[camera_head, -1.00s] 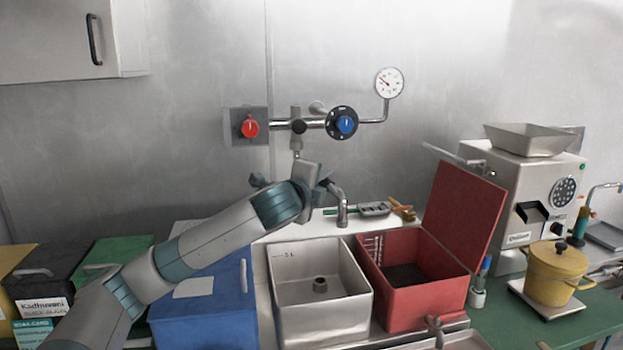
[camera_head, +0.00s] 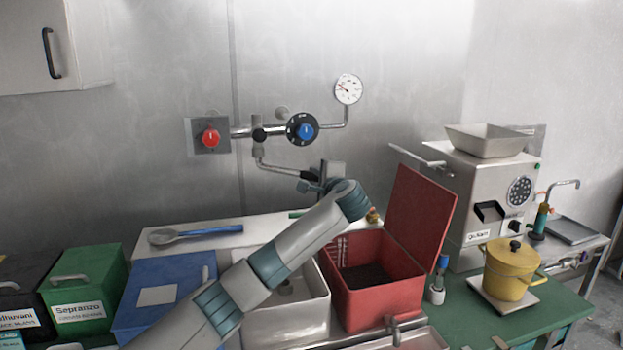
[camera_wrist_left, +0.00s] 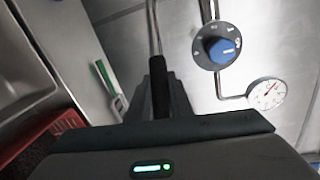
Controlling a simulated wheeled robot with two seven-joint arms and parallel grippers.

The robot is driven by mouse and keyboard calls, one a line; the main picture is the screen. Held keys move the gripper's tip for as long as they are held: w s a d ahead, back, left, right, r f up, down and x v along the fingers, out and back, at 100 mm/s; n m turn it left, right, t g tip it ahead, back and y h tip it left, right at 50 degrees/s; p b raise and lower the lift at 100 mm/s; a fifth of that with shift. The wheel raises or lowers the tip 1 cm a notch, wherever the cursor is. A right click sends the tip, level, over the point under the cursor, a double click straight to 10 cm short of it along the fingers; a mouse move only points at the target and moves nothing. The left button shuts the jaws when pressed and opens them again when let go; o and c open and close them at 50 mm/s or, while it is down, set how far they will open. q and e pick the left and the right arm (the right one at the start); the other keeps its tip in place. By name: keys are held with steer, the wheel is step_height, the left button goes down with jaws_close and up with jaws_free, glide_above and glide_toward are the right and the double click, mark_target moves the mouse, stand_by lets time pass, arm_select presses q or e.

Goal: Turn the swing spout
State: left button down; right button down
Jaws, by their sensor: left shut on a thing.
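The swing spout (camera_head: 282,167) is a thin metal pipe below the wall fitting. In the head view it runs right and slightly down from its joint. Its outer end is hidden behind my left gripper and arm. My left gripper (camera_head: 309,181) is shut on the spout, in front of the wall and behind the red bin. In the left wrist view the dark fingers (camera_wrist_left: 159,88) close around the metal pipe (camera_wrist_left: 153,28). My right gripper is not in view.
A red knob (camera_head: 210,138), a blue knob (camera_head: 306,131) and a gauge (camera_head: 347,89) sit on the wall pipe. The red bin (camera_head: 385,303) has its lid up at the right. My forearm covers part of the pale basin (camera_head: 300,318). A ladle (camera_head: 197,234) lies behind the blue bin.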

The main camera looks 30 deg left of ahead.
arm_select(q)
steer(key=shift+w+n+g+y, duration=0.3)
steer(key=shift+w, duration=0.25)
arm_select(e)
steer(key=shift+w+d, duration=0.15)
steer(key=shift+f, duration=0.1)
arm_select(q)
steer(key=c, duration=1.6)
jaws_free()
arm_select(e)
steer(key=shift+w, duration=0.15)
